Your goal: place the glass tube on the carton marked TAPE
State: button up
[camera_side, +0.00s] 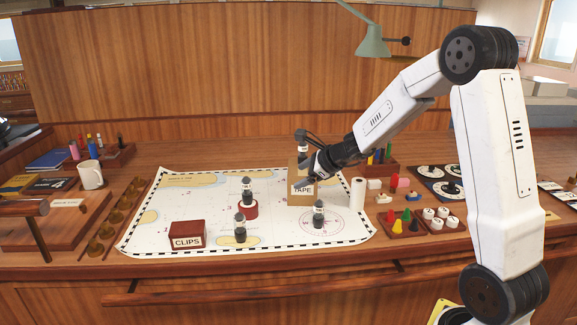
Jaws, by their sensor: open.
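The tan carton marked TAPE (301,193) stands upright on the chart, right of its middle. A small glass tube (302,148) with a white label and dark parts appears to stand upright on top of the carton. My gripper (304,146) is open and reaches in from the right at the tube's height, its dark fingers around or right beside it. Contact between fingers and tube cannot be made out. Similar small labelled tubes stand on a red round base (249,210), on the chart at front (240,229) and near the compass rose (318,215).
A red box marked CLIPS (187,235) sits at the chart's front left. A white cylinder (357,195) stands right of the carton. Trays with coloured pieces (410,224) lie farther right. A green lamp (373,40) hangs above. The chart's left part (160,205) is mostly clear.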

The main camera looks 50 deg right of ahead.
jog(key=s+a+f+n+g, duration=0.3)
jog(key=s+a+n, duration=0.6)
jog(key=n, duration=0.5)
jog(key=s+a+f+n+g+h, duration=0.1)
jog(key=s+a+f+n+g, duration=0.3)
jog(key=s+a+n, duration=0.5)
jog(key=s+f+n, duration=0.1)
jog(key=n, duration=0.4)
jog(key=shift+s+n+g, duration=0.25)
jog(key=shift+n+g, duration=0.05)
